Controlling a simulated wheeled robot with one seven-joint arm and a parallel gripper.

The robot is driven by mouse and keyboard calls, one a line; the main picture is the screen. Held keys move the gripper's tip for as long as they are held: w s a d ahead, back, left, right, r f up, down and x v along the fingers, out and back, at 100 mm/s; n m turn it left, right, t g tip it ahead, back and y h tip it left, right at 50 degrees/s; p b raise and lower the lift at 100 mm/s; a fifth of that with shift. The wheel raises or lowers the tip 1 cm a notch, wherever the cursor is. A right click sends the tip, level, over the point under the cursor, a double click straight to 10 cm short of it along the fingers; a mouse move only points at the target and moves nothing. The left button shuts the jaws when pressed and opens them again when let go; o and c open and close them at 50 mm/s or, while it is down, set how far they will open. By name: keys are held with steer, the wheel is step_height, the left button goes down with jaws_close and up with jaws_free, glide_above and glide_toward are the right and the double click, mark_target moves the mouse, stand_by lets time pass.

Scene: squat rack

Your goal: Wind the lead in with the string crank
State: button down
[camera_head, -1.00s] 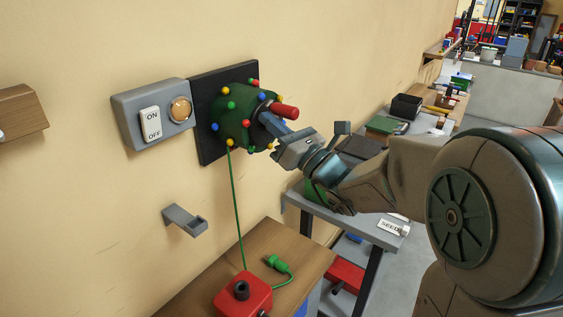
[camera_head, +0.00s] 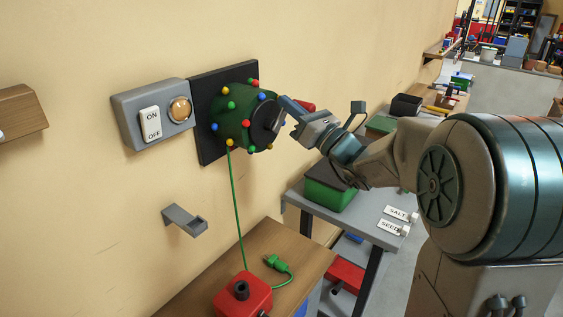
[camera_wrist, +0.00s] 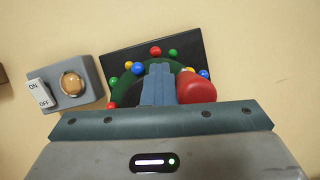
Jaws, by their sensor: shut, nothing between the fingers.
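The string crank is a green drum (camera_head: 232,124) with coloured bulbs on a black wall plate (camera_head: 207,92). Its red handle (camera_head: 303,106) sticks out at the drum's right and shows large in the wrist view (camera_wrist: 196,88). The green lead (camera_head: 236,205) runs from the drum down to a red box (camera_head: 243,295); a green plug (camera_head: 275,262) lies beside the box. My gripper (camera_head: 283,101) is shut and empty in front of the drum. Its fingertips (camera_wrist: 159,70) are just left of the handle in the wrist view; I cannot tell whether they touch it.
A grey ON/OFF switch box (camera_head: 151,124) with an amber lamp (camera_head: 181,109) is left of the plate. A grey wall bracket (camera_head: 185,220) juts out below. A wooden bench (camera_head: 190,290) and a grey table (camera_head: 350,211) with a green box (camera_head: 329,195) stand below the arm.

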steer(key=c, duration=1.2)
jaws_free()
steer(key=shift+r, duration=0.1)
steer(key=shift+s, duration=0.1)
steer(key=s+d+b, duration=0.1)
steer(key=s+d, duration=0.3)
steer(key=d, duration=0.1)
steer(key=shift+d, duration=0.25)
steer(key=shift+s, duration=0.1)
